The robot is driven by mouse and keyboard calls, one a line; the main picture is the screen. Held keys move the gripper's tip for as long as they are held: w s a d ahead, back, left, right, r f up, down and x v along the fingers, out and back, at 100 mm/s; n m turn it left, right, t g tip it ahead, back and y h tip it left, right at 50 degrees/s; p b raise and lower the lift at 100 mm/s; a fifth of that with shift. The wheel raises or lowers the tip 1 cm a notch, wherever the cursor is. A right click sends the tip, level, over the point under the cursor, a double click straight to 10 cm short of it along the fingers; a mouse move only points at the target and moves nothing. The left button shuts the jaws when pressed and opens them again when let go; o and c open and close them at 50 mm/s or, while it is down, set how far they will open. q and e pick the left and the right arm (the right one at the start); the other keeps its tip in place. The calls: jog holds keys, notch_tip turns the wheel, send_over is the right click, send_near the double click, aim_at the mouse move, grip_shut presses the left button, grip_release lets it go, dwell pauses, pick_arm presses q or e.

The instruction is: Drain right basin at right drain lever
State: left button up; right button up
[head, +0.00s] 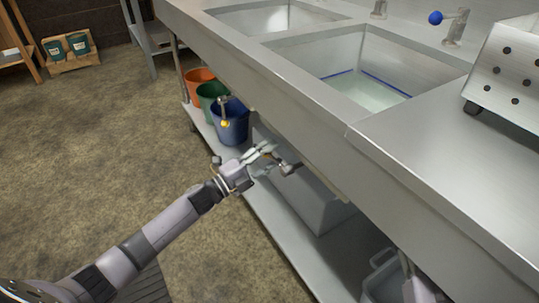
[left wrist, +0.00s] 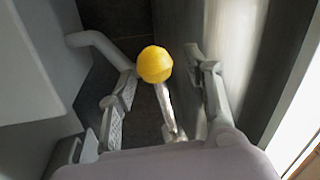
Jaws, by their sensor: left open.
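The right basin (head: 375,75) is a steel sink holding shallow pale liquid, with a blue line around its inner walls. My left gripper (head: 272,158) is open below the sink's front edge, under the right basin. In the left wrist view a yellow ball knob (left wrist: 155,64) on a metal rod (left wrist: 166,108) stands between the spread fingers of the left gripper (left wrist: 163,100), apart from both. In the head view a yellow-knobbed lever (head: 225,124) hangs left of the gripper, in front of the blue bucket. A knob at the gripper itself is not clear there.
Orange (head: 200,86), green (head: 211,93) and blue (head: 231,122) buckets stand on the lower shelf (head: 262,212). A grey bin (head: 384,283) is at lower right. The left basin (head: 270,18) is behind. Open floor lies left of the sink.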

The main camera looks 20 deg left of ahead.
pick_arm(q)
jog(key=shift+s+f, duration=0.1)
jog(key=v, duration=1.1)
jog(key=shift+s+a, duration=0.25)
jog(key=shift+a, duration=0.05)
